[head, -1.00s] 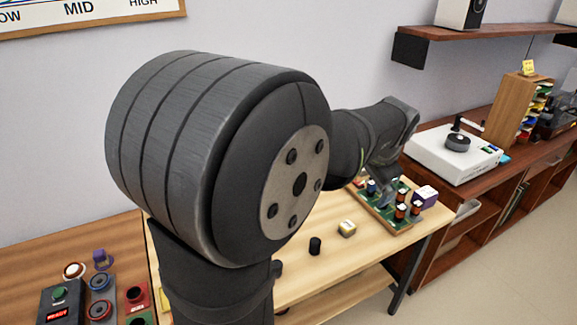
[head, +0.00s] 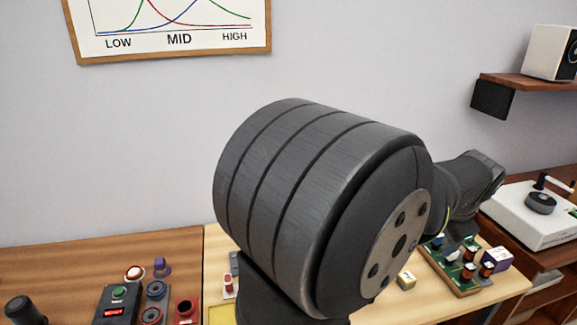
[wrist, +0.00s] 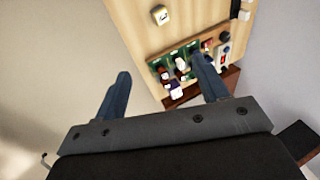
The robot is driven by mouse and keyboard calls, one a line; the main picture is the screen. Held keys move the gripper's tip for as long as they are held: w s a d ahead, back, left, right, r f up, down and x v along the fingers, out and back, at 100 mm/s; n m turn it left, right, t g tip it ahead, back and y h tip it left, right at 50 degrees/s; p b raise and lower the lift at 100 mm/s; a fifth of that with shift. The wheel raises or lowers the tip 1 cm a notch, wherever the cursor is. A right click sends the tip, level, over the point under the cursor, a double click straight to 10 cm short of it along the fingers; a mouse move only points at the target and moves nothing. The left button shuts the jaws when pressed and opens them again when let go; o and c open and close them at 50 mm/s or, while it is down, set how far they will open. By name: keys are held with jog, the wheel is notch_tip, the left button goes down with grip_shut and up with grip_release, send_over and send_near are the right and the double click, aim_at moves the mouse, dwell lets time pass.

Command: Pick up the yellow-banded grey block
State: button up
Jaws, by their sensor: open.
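A small pale block with yellow on it (head: 406,280) sits on the light wooden table, just right of my large arm joint in the head view. It also shows as a cream block with a dark mark (wrist: 160,15) at the top of the wrist view. I cannot tell for certain whether it is the yellow-banded grey block. My gripper (wrist: 160,66) is open, its two blue-grey fingers apart with nothing between them. The block lies beyond the fingertips, apart from them. In the head view my arm hides much of the table.
A green circuit board with several parts (head: 440,262) lies near the gripper; its right finger overlaps it in the wrist view. A purple-and-white box (head: 497,258) is beside it. A white turntable-like device (head: 535,215) stands right. A control box (head: 117,302) and round parts are left.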

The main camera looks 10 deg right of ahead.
jog(key=n+g+h, duration=0.2)
jog(key=g, duration=0.1)
send_near(408, 276)
jog(key=x, duration=0.2)
jog(key=a+x, duration=0.1)
jog(key=shift+d+f, duration=0.2)
jog(key=shift+f, duration=0.35)
jog(key=shift+d+x, duration=0.15)
jog(key=shift+x, duration=1.45)
jog(key=shift+d+x, duration=0.15)
jog(key=shift+x, duration=1.45)
jog(key=shift+r, duration=0.1)
jog(key=c, duration=1.1)
jog(key=shift+w+r, duration=0.1)
jog(key=shift+r, duration=0.05)
